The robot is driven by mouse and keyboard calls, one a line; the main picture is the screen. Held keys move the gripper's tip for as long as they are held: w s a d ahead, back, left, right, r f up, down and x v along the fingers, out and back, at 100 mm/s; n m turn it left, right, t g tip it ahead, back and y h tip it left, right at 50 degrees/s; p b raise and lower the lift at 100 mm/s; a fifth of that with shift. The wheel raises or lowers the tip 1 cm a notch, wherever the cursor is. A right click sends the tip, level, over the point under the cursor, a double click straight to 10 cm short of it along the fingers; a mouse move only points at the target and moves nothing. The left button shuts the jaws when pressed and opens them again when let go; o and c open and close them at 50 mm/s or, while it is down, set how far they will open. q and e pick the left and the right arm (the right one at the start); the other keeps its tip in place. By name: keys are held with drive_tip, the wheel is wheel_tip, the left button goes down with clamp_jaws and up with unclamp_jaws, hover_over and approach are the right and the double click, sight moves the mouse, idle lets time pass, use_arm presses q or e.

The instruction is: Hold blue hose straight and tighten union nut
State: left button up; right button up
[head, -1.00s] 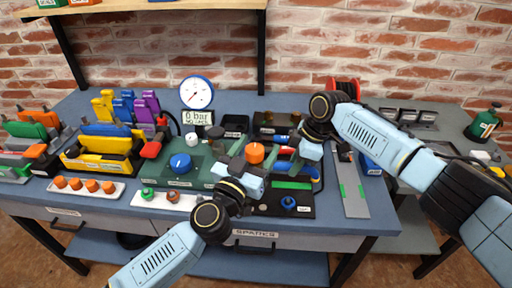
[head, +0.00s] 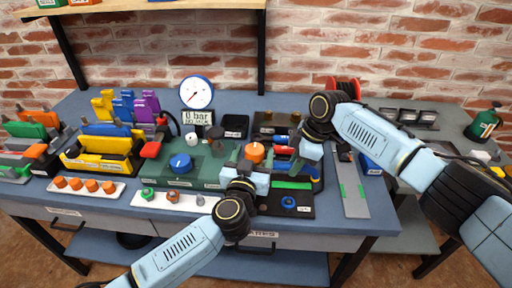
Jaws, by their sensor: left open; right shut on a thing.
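A dark blue hose (head: 319,183) curves down at the right side of the test station, mostly hidden behind my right gripper. My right gripper (head: 294,152) comes in from the right and is shut at the hose; the contact itself is hidden. My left gripper (head: 243,166) is open, just in front of and below the orange knob (head: 255,152), with its fingers pointing away from me. A blue ring-shaped nut (head: 288,202) lies on the black mat (head: 301,211) to the right of my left gripper. I cannot tell whether it is the union nut.
The green test station (head: 205,170) has a blue knob (head: 181,163). A gauge (head: 197,92) stands behind it, above a display reading 0 bar. A yellow holder (head: 100,150) is at left. White strips with orange caps (head: 92,186) and fittings lie in front. A grey plate (head: 352,195) lies at right.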

sight(261, 146)
use_arm(q)
drive_tip(key=shift+w+d, duration=0.15)
drive_tip(key=shift+w, duration=0.65)
drive_tip(key=shift+w+d, duration=0.1)
drive_tip(key=shift+w, duration=0.7)
drive_tip(key=c, duration=1)
drive_tip(key=shift+m+h, duration=0.3)
drive_tip(key=shift+h, duration=0.2)
drive_tip(key=m+h, duration=0.1)
drive_tip(key=m+g+h, duration=0.1)
drive_tip(key=h, duration=0.1)
drive_tip(key=m+h, duration=0.1)
drive_tip(key=h, duration=0.1)
drive_tip(key=shift+d+r+m+g, duration=0.1)
drive_tip(key=shift+d+m+g, duration=0.2)
drive_tip(key=shift+g, duration=0.1)
drive_tip(key=shift+s+d+r+m+g+h, duration=0.1)
drive_tip(key=shift+m+g+h, duration=0.2)
drive_tip(key=shift+h, duration=0.25)
drive_tip(key=shift+s+d+r+m+g+h, duration=0.1)
drive_tip(key=shift+m+g+h, duration=0.1)
drive_tip(key=shift+m+h, duration=0.3)
drive_tip(key=shift+f+g+h, duration=0.1)
drive_tip(key=shift+g+h, duration=0.25)
drive_tip(key=shift+g, duration=0.05)
